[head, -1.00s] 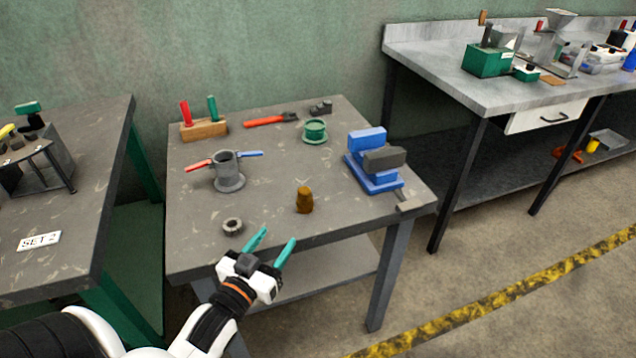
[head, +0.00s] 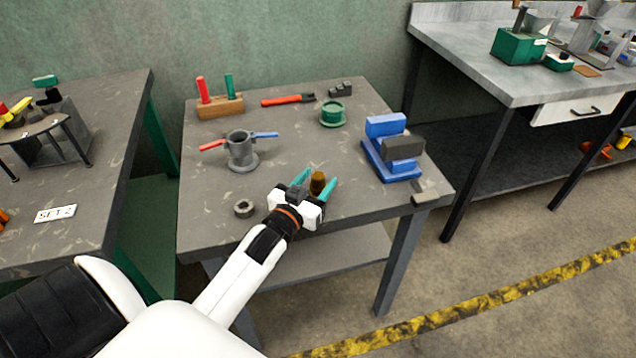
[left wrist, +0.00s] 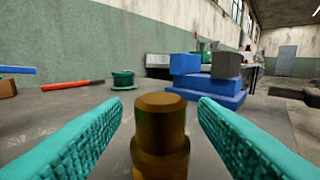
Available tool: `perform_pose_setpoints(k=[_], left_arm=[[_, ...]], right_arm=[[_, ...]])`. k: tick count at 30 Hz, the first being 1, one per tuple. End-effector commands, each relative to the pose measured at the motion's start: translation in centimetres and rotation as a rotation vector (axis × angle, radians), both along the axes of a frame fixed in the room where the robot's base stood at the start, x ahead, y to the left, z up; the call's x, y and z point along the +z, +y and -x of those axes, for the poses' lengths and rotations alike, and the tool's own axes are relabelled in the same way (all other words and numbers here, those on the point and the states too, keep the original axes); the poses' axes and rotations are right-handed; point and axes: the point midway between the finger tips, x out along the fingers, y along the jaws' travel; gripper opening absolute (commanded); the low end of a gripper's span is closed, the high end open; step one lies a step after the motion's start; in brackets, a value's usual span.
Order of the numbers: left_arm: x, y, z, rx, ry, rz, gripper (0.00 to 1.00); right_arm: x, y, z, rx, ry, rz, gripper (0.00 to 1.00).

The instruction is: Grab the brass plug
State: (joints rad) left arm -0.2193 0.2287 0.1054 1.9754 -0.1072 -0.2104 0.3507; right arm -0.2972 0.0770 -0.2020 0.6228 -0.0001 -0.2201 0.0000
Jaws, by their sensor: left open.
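The brass plug (head: 318,181) stands upright on the grey table near its front edge; my gripper hides its lower part in the head view. In the left wrist view the brass plug (left wrist: 160,132) stands between the two teal fingers, with a gap on each side. My left gripper (head: 318,185) is open around the plug, and its fingers (left wrist: 160,125) do not appear to touch it. My right gripper is not in view.
On the table (head: 205,222), a grey nut (head: 244,208) lies left of my gripper. A grey pot-like fixture (head: 241,152) with red and blue handles stands behind. A blue vise (head: 390,150) stands right, a green flanged part (head: 332,114) farther back.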

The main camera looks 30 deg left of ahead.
Motion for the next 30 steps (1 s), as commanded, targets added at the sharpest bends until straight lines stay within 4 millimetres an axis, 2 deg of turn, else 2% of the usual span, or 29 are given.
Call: perform_pose_setpoints(k=[3, 10, 20, 30], left_arm=[[-0.02, 0.08, -0.99, 0.001, 0.001, 0.0, 0.54], [-0.04, 0.09, -1.09, 0.001, 0.001, 0.0, 0.54], [-0.05, 0.07, -1.06, 0.001, 0.001, 0.0, 0.01], [0.79, 0.09, -1.09, 0.0, -0.004, -0.001, 0.0]], right_arm=[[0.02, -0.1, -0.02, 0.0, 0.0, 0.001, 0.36], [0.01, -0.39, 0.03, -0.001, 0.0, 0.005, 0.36], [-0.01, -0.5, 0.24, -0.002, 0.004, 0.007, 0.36], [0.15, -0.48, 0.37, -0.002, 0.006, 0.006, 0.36]])
